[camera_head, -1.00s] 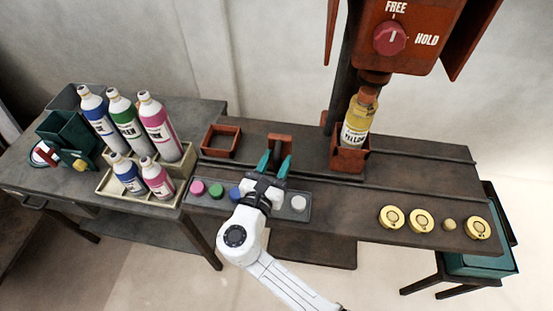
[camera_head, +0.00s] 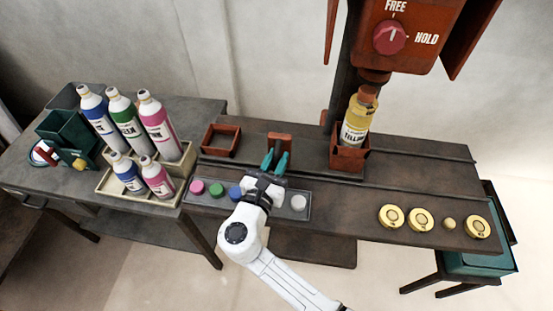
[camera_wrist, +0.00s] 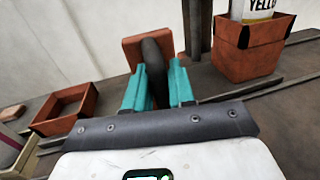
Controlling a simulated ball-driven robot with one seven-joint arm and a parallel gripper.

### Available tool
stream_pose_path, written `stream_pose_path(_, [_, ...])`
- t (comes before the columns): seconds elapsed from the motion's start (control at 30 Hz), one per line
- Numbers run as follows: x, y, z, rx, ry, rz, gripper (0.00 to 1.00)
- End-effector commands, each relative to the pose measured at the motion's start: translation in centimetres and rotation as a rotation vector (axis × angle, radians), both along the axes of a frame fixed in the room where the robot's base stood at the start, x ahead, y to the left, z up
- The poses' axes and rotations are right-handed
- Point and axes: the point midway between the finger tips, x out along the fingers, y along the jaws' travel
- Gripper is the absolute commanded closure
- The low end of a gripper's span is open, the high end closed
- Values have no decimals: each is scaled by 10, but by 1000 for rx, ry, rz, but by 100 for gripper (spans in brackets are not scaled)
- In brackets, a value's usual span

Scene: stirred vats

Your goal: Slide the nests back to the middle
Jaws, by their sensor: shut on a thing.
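An empty red-brown open square nest (camera_head: 221,140) sits toward the left end of the dark bench; it also shows at the left in the wrist view (camera_wrist: 65,108). A second nest (camera_head: 349,158) stands under the red machine and holds a yellow-labelled bottle (camera_head: 356,122); its box is at the upper right in the wrist view (camera_wrist: 252,60). Between them stands a red-brown upright plate (camera_head: 280,141) with a dark rounded handle (camera_wrist: 155,52) in front. My gripper (camera_head: 274,161) is shut on this handle, one teal finger on each side. The fingers partly hide the handle.
A tray (camera_head: 267,203) with coloured discs lies in front, under my arm. Yellow discs (camera_head: 421,219) lie at the bench's right end. Several bottles stand in a pale rack (camera_head: 112,184) at left. The red machine (camera_head: 415,40) has its knob (camera_head: 391,37) marked FREE and HOLD.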

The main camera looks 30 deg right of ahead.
Motion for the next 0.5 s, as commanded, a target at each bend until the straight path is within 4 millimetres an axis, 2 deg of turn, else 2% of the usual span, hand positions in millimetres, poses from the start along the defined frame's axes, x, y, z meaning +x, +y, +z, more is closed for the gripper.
stream_pose_path(0.27, [-1,-1,0,0,1,0,100])
stream_pose_path(0.5, [-12,-15,1,-1,4,-3,100])
